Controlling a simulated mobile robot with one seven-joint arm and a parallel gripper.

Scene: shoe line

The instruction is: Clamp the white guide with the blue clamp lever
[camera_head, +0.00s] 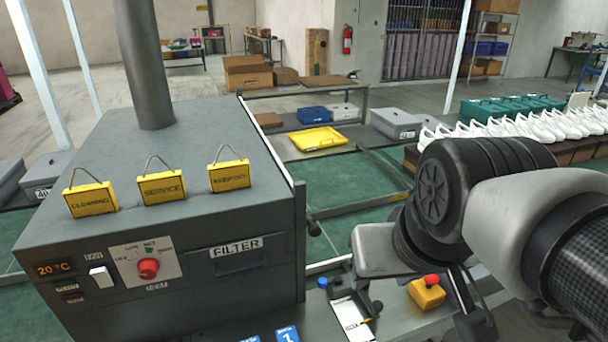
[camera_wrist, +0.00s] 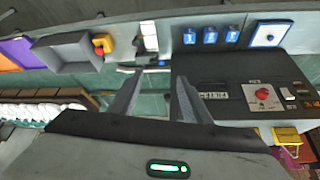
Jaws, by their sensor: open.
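The white guide (camera_head: 351,318) is a pale, narrow piece on the bench beside the grey machine; it also shows in the wrist view (camera_wrist: 150,37). A small blue knob (camera_head: 322,283), apparently the end of the blue clamp lever, stands at the guide's upper left. A tiny blue spot (camera_wrist: 161,62) shows near the guide in the wrist view. Whether the lever presses on the guide is too small to tell. My gripper (camera_wrist: 160,76) is open, its two grey fingers apart with nothing between them. The guide lies beyond the fingertips in the wrist view.
The grey machine (camera_head: 190,225) with yellow tags stands left of the guide. A yellow box with a red button (camera_head: 427,292) is right of it. Blue labelled cards (camera_head: 287,334) lie in front. A yellow tray (camera_head: 318,139) and white shoes (camera_head: 540,127) are farther back.

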